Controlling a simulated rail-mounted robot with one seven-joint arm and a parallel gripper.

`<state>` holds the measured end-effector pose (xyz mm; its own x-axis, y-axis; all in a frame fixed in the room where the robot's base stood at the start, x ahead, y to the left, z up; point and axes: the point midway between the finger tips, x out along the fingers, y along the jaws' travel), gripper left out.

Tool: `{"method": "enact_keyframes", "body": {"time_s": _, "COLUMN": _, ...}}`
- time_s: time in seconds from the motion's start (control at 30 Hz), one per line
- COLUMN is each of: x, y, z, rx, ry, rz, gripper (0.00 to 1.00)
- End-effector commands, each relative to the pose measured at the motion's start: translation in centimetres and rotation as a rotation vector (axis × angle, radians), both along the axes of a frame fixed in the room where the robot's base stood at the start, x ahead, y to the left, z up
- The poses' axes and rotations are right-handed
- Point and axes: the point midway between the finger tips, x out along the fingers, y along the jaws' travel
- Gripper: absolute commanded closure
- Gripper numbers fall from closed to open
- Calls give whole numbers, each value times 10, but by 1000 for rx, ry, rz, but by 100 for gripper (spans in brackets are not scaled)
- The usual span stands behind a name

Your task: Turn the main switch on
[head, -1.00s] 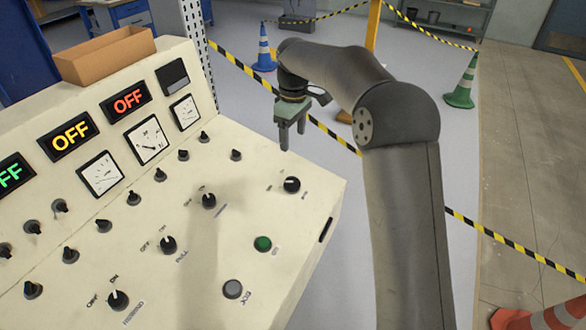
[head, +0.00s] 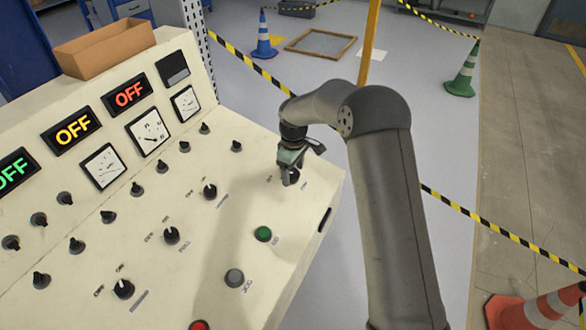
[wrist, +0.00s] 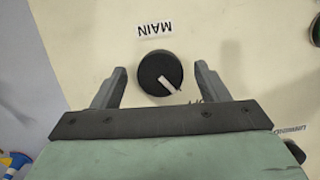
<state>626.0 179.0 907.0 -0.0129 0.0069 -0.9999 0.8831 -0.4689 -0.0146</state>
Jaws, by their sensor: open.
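The main switch is a round black knob (wrist: 158,76) with a white pointer mark, beside an upside-down MAIN label (wrist: 155,29) in the wrist view. Its pointer is toward the lower right there. My gripper (wrist: 161,68) is open, with one finger on each side of the knob and a gap showing on both sides. In the head view my gripper (head: 289,178) is low over the far right corner of the cream control panel (head: 255,195) and mostly hides the knob. Three displays read OFF: green (head: 14,170), yellow (head: 73,130) and orange-red (head: 129,94).
Several other black knobs stand on the panel, including one (head: 210,191) left of my gripper. A green button (head: 263,233) and a grey button (head: 234,277) are nearer the front. A cardboard box (head: 104,47) sits on top of the panel. Striped barrier tape (head: 480,228) runs behind my arm.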

Motion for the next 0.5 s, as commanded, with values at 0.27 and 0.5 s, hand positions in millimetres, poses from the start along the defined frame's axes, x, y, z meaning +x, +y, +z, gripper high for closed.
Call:
{"method": "enact_keyframes", "body": {"time_s": 0.27, "x": 0, "y": 0, "z": -2, "rx": 0, "ry": 0, "rz": 0, "gripper": 32}}
{"method": "enact_keyframes", "body": {"time_s": 0.5, "x": 0, "y": 0, "z": -2, "rx": 0, "ry": 0, "rz": 1, "gripper": 77}}
